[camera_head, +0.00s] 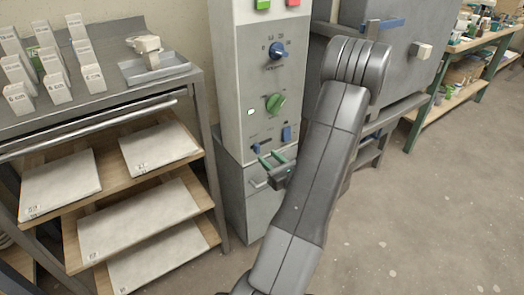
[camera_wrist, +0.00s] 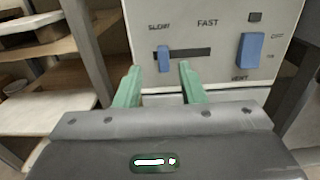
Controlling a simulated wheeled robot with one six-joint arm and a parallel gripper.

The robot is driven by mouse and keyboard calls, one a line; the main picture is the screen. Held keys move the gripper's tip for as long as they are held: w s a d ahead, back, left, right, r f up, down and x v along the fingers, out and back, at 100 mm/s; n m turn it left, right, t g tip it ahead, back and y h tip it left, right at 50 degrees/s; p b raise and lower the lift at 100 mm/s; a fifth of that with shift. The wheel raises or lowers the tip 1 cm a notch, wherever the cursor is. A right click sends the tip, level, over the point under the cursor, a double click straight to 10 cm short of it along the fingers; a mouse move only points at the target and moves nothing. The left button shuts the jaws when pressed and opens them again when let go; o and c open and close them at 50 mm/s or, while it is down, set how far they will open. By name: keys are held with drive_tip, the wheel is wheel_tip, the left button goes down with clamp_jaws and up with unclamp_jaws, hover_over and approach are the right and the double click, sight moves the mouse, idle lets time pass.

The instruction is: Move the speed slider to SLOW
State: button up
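The speed slider (camera_wrist: 164,60) is a small blue knob in a dark horizontal slot on the pale control panel (camera_wrist: 228,74). In the wrist view it stands near the left end of the slot, below and a little right of the word SLOW; FAST is printed to the right. In the head view the slider (camera_head: 257,148) is low on the grey cabinet. My gripper (camera_wrist: 158,72) has two green fingers, open with a gap between them. The fingertips are just below the slider, which appears above the gap. I cannot tell whether they touch it. My gripper (camera_head: 273,160) also shows in the head view.
A blue VENT switch (camera_wrist: 250,50) is right of the slot. A shelf rack with white slabs (camera_head: 160,148) stands at left. The floor (camera_head: 420,220) at right is clear.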

sight(258, 147)
drive_tip(key=v, duration=0.7)
drive_tip(key=shift+p, duration=0.3)
drive_tip(key=b+x, duration=0.1)
drive_tip(key=x, duration=1.2)
drive_tip(key=shift+a+b, duration=0.1)
drive_tip(key=shift+b, duration=0.25)
drive_tip(key=shift+w, duration=0.35)
